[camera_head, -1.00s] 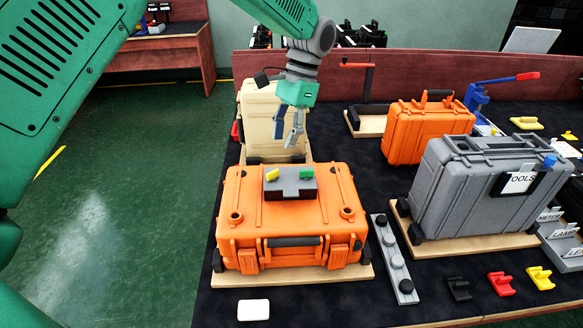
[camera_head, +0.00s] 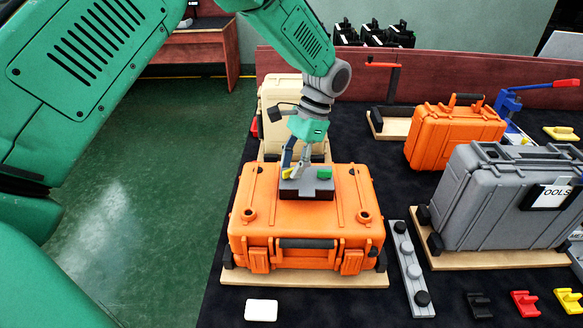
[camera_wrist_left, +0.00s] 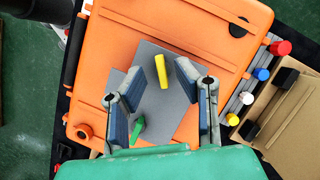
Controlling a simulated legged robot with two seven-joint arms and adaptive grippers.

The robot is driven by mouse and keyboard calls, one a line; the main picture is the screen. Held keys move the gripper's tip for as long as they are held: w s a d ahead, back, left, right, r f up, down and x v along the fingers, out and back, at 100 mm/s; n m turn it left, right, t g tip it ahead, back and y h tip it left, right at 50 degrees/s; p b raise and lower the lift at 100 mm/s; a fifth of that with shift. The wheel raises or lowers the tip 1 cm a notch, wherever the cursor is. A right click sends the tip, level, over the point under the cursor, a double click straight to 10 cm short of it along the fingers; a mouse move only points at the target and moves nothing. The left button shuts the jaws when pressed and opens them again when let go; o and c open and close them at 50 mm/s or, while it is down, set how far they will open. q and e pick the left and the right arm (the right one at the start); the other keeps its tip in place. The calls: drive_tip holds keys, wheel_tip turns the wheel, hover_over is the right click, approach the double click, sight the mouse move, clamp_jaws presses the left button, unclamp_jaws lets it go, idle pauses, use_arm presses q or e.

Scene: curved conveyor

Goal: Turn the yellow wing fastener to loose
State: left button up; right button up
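The yellow wing fastener (camera_head: 287,173) sits on the left of a small dark grey block (camera_head: 308,192) on top of the orange case (camera_head: 345,215). A green wing fastener (camera_head: 324,173) sits on the block's right. My left gripper (camera_head: 295,168) points down just over the yellow fastener and partly covers it. In the left wrist view the yellow fastener (camera_wrist_left: 187,79) shows between the spread fingers (camera_wrist_left: 165,95), towards their tips; contact cannot be told. The green fastener (camera_wrist_left: 138,129) shows lower, near the left finger. My right gripper is not in view.
A beige case (camera_head: 276,100) stands upright behind the orange case. A grey tool case (camera_head: 490,205) and a second orange case (camera_head: 450,135) stand to the right. A grey strip with knobs (camera_head: 408,270) lies beside the front case. A white card (camera_head: 261,310) lies in front.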

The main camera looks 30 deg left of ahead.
use_arm(q)
drive_tip(key=shift+s+f, duration=0.15)
drive_tip(key=shift+f, duration=0.3)
drive_tip(key=shift+a+f, duration=0.1)
drive_tip(key=shift+a, duration=0.05)
drive_tip(key=shift+a, duration=0.1)
clamp_jaws()
